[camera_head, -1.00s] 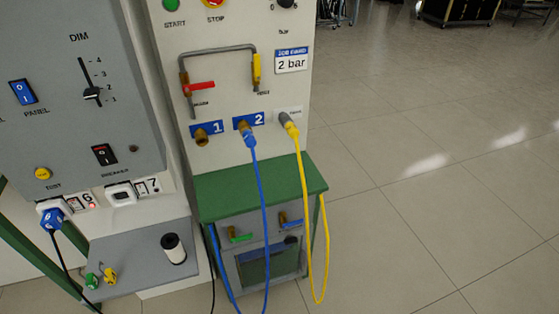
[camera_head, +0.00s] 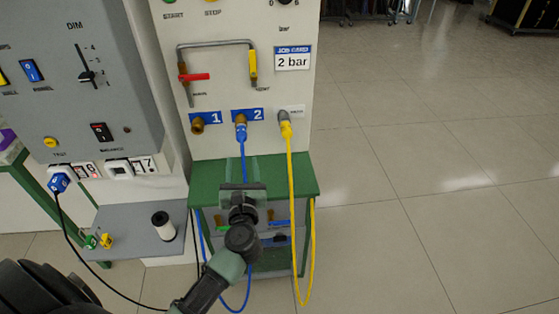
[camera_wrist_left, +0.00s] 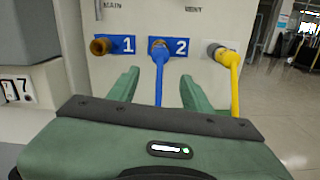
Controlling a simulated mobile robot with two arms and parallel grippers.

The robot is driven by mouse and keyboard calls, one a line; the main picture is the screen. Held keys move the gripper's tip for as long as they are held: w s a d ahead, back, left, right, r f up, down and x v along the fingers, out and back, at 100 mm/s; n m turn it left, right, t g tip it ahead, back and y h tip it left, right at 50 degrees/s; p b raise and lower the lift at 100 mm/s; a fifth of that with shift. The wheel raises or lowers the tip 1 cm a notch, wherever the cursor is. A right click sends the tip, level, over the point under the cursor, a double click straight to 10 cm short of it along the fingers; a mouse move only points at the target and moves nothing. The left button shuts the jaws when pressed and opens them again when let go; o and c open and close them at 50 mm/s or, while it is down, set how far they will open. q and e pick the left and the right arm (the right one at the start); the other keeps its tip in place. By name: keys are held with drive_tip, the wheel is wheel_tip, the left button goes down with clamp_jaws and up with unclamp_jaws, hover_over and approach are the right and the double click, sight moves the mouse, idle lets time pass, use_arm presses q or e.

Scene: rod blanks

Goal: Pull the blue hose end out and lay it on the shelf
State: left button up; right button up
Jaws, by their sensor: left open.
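The blue hose end (camera_head: 241,131) sits plugged in the brass port beside the blue label 2 on the white panel. It also shows in the left wrist view (camera_wrist_left: 159,56), with the blue hose hanging straight down from it. My left gripper (camera_head: 242,172) is open and empty, below the port and in front of the panel. In the left wrist view its two green fingers (camera_wrist_left: 160,85) stand apart on either side of the blue hose, below the hose end, without visibly touching it. The green shelf (camera_head: 290,180) is below the ports, partly hidden by my left gripper. My right gripper is not in view.
A yellow hose (camera_head: 291,190) is plugged in right of the blue one and hangs over the shelf's front. An empty brass port (camera_head: 198,124) is at label 1. A grey ledge with a spool (camera_head: 163,226) is left. Open floor lies to the right.

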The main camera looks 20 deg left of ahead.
sight(241, 140)
use_arm(q)
drive_tip(key=shift+n, duration=0.7)
drive_tip(key=x, duration=0.3)
drive_tip(key=b+x, duration=0.1)
drive_tip(key=x, duration=0.6)
drive_tip(key=shift+d+r, duration=0.1)
drive_tip(key=shift+r, duration=0.3)
drive_tip(key=shift+b+x, duration=0.4)
drive_tip(key=shift+x, duration=0.75)
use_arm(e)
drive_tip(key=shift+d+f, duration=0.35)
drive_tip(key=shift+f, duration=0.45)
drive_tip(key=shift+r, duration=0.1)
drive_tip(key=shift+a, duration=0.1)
use_arm(q)
drive_tip(key=shift+c, duration=0.6)
clamp_jaws()
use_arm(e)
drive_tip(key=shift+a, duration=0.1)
